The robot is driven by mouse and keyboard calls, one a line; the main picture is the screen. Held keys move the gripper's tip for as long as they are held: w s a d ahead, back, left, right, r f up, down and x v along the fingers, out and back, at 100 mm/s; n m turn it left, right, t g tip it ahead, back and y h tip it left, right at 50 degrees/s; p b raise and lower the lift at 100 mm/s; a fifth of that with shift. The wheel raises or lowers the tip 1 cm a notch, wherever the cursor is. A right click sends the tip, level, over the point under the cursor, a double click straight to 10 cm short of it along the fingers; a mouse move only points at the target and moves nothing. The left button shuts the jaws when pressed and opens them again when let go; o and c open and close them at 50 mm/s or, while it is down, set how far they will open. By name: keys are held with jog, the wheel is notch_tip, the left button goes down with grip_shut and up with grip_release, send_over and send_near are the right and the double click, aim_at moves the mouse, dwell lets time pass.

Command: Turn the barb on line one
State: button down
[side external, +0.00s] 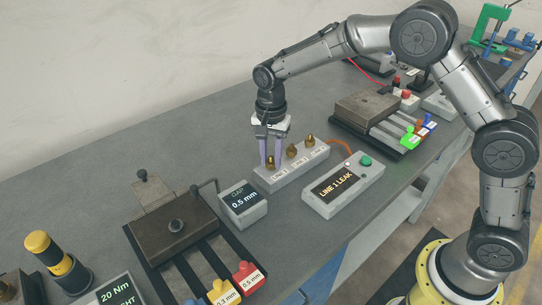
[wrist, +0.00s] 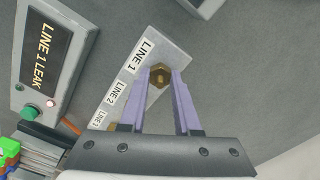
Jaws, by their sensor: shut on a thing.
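A grey manifold block (side external: 292,178) carries three brass barbs in a row, with labels for the lines on its face. My gripper (side external: 271,160) points straight down over the left end of the block. Its two purple fingers are shut on the line one barb (wrist: 160,77), one finger on each side of its hex. In the wrist view the barb lies at the fingertips beside the LINE 1 label (wrist: 143,55). The line two barb (side external: 291,151) and the line three barb (side external: 310,140) stand free to the right, upright in the block.
A control box (side external: 343,185) in front of the block reads LINE 1 LEAK and has a green button. A GAP 0.5 mm display (side external: 243,205) stands close on the left, beside a dark fixture (side external: 173,230) with coloured tabs. Bare bench lies behind the block.

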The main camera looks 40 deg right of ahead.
aim_at(271, 156)
jog(key=m, duration=0.6)
jog(key=shift+w+r, duration=0.1)
jog(key=shift+r, duration=0.25)
dwell(0.4)
jog(key=c, duration=1)
grip_release()
jog(key=o, duration=0.4)
jog(key=shift+f, duration=0.2)
notch_tip(271, 156, up, 14)
jog(key=shift+f, duration=0.1)
